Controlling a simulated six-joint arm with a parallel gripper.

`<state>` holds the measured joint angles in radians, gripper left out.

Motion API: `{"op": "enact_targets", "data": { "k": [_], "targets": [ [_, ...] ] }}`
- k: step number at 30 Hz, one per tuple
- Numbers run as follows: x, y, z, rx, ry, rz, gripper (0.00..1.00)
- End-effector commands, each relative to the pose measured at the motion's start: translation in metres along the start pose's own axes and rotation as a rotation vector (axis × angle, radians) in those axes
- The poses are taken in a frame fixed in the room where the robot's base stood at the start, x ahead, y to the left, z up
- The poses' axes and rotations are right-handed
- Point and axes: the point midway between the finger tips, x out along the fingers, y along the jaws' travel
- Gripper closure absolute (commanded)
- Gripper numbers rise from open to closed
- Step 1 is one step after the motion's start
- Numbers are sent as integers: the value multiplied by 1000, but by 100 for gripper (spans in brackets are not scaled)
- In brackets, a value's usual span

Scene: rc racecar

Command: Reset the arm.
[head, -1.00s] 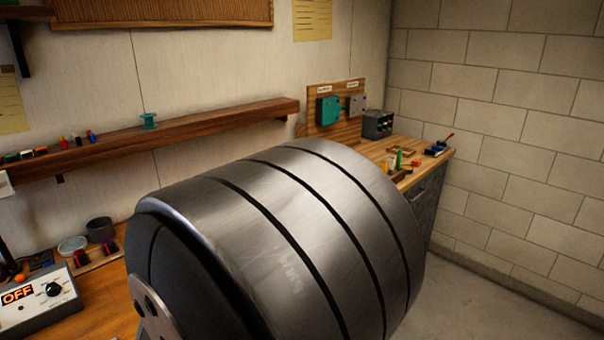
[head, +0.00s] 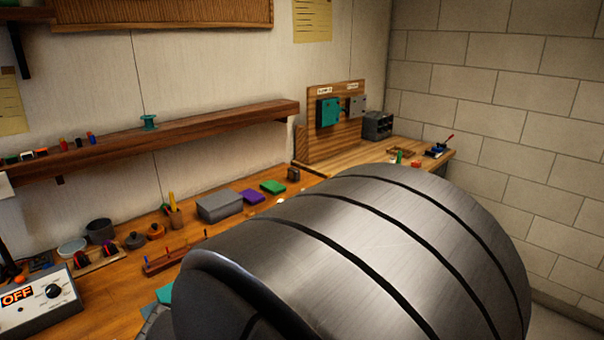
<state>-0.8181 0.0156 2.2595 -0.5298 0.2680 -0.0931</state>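A large banded grey metal cylinder, a link of my own arm (head: 370,255), fills the lower middle and right of the head view. It hides much of the workbench behind it. My gripper is not in view, so its fingers and anything in them cannot be seen.
The wooden workbench (head: 112,298) holds a control box reading OFF (head: 40,300), a grey box (head: 219,206), a purple block (head: 252,196) and a green block (head: 273,187). A wooden shelf (head: 200,127) runs along the wall. An upright wooden board (head: 335,145) stands at the back corner.

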Motion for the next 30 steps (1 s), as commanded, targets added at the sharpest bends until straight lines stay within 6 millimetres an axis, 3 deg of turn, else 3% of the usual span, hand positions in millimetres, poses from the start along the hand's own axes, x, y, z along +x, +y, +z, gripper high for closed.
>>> {"op": "enact_targets", "data": {
  "k": [15,30],
  "targets": [
    [-47,27,11,2,3,0,100],
    [2,-2,0,-3,-2,-2,100]
  ]
}}
